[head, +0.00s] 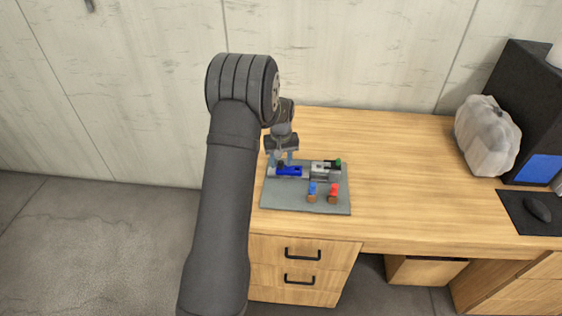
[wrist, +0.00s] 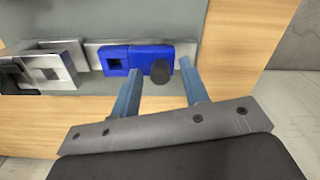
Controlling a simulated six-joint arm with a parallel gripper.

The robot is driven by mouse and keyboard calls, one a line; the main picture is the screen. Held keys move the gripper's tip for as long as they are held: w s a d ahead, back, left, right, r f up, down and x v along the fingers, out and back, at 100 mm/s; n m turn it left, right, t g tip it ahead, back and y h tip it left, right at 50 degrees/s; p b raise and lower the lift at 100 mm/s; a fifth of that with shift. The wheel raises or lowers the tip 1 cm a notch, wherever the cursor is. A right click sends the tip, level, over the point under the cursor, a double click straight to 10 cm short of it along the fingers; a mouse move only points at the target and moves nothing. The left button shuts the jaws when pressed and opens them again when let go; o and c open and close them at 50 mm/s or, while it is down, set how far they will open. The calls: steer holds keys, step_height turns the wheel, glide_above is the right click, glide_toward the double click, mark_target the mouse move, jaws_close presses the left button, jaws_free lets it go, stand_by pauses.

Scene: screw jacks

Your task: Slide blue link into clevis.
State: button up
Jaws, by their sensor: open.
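The blue link (head: 291,171) lies at the back left of the grey board, left of the grey metal clevis (head: 319,167). In the wrist view the link (wrist: 137,54) has a square hole at its clevis end and a dark round knob (wrist: 160,71) at its other end. The clevis (wrist: 55,66) is apart from the link, with a clear gap between them. My gripper (head: 281,159) is open above the link's knob end. In the wrist view its two blue fingers (wrist: 160,67) stand on either side of the knob, with nothing visibly gripped.
The grey board (head: 285,200) lies on the wooden desk (head: 390,150). A blue peg (head: 312,188) and a red peg (head: 334,190) stand near its front. A green part (head: 338,162) is beside the clevis. A pale rail (wrist: 185,48) runs behind the link.

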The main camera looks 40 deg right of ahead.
steer(key=shift+f, duration=0.25)
jaws_close()
steer(key=s+d, duration=0.5)
steer(key=shift+s+d, duration=0.35)
steer(key=shift+s, duration=0.05)
jaws_free()
